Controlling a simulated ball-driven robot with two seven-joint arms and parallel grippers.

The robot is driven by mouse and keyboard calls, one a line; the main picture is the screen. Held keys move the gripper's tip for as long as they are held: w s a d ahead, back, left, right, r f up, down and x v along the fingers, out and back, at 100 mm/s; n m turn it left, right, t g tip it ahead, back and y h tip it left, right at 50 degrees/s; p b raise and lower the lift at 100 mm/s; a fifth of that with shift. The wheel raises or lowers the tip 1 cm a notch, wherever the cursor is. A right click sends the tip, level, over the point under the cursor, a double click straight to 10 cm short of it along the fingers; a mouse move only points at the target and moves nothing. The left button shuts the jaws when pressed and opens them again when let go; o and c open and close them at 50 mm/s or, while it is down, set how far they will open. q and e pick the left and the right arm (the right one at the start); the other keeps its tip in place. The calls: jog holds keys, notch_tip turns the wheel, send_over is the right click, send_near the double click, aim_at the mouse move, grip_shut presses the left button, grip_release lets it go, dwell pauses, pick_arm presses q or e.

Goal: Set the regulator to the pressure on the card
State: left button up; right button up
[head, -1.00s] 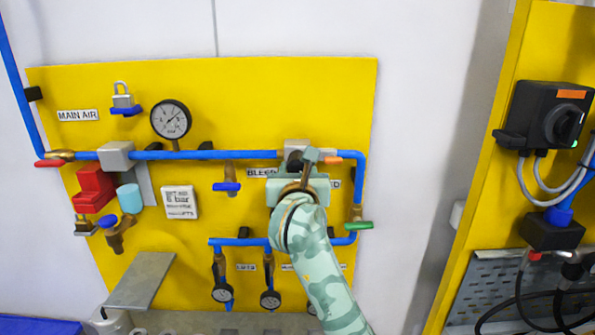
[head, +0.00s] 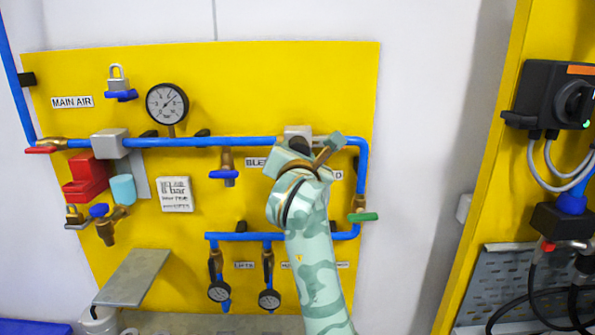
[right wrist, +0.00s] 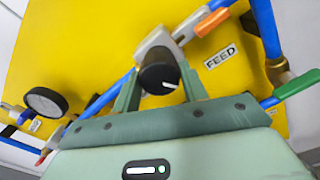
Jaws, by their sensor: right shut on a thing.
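The regulator's grey body (head: 297,131) sits on the upper blue pipe in the head view, largely covered by my right gripper (head: 308,146). In the right wrist view its black knob (right wrist: 160,78) with a white mark stands between the two fingers of my right gripper (right wrist: 160,88), which is shut on it. The white card (head: 175,195) on the yellow panel reads "bar"; its number is not clearly legible. A round pressure gauge (head: 167,103) stands on the pipe at left, its needle pointing up and right. My left gripper is not in view.
A green-handled valve (head: 364,217) is right of my right arm. A blue-handled bleed valve (head: 225,174) hangs left of it. Two small gauges (head: 219,292) hang below. A grey shelf (head: 134,277) juts out at lower left.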

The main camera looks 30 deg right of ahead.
jog(key=m+b, duration=0.2)
jog(key=b, duration=0.1)
jog(key=m+b, duration=0.2)
jog(key=shift+f, duration=0.25)
jog(key=shift+r+m+b, duration=0.2)
jog(key=shift+m+b, duration=0.95)
jog(key=shift+m, duration=0.05)
jog(key=o, duration=1)
jog(key=shift+c, duration=0.2)
